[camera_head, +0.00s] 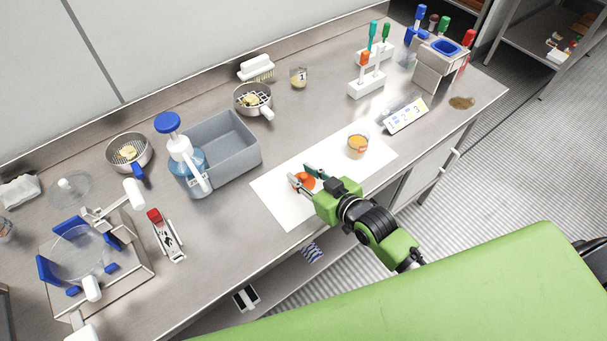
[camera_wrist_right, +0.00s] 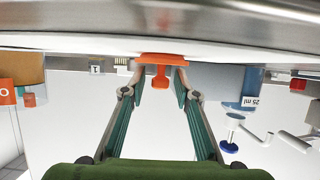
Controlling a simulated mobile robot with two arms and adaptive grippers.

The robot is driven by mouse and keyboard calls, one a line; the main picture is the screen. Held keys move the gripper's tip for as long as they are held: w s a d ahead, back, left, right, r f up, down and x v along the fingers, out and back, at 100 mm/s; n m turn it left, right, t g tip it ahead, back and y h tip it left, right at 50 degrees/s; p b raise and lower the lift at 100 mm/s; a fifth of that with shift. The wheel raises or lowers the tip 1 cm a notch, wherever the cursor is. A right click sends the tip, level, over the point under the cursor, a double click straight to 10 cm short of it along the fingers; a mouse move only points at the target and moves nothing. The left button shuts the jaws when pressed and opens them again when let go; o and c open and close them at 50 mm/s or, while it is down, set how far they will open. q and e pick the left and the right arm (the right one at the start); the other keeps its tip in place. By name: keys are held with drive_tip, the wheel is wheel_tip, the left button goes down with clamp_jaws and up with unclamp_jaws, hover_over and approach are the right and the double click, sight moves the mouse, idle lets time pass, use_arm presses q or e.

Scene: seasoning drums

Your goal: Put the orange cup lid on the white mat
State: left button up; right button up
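The orange cup lid (camera_head: 304,181) lies on the left part of the white mat (camera_head: 284,208) on the steel counter. In the right wrist view the lid (camera_wrist_right: 161,60) has its flat disc against the white surface, with a small knob pointing toward my gripper. My right gripper (camera_head: 307,179) is around the lid from the front. Its two fingers (camera_wrist_right: 160,82) stand apart on either side of the knob, with gaps beside it. I cannot tell whether the fingertips touch the disc's edge. My left gripper is not in view.
A clear cup with orange contents (camera_head: 358,146) stands on the mat's right part. A grey bin (camera_head: 237,141) and a blue-capped pump bottle (camera_head: 182,158) stand to the left. A numbered white block (camera_head: 405,116) lies to the right. The mat's front middle is clear.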

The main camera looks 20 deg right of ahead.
drive_tip(key=shift+r, duration=0.15)
drive_tip(key=b+v, duration=0.1)
drive_tip(key=v, duration=0.9)
drive_tip(key=shift+s+d, duration=0.15)
drive_tip(key=shift+s, duration=0.2)
drive_tip(key=shift+s+d+r, duration=0.2)
drive_tip(key=shift+s+r, duration=0.2)
drive_tip(key=shift+s, duration=0.15)
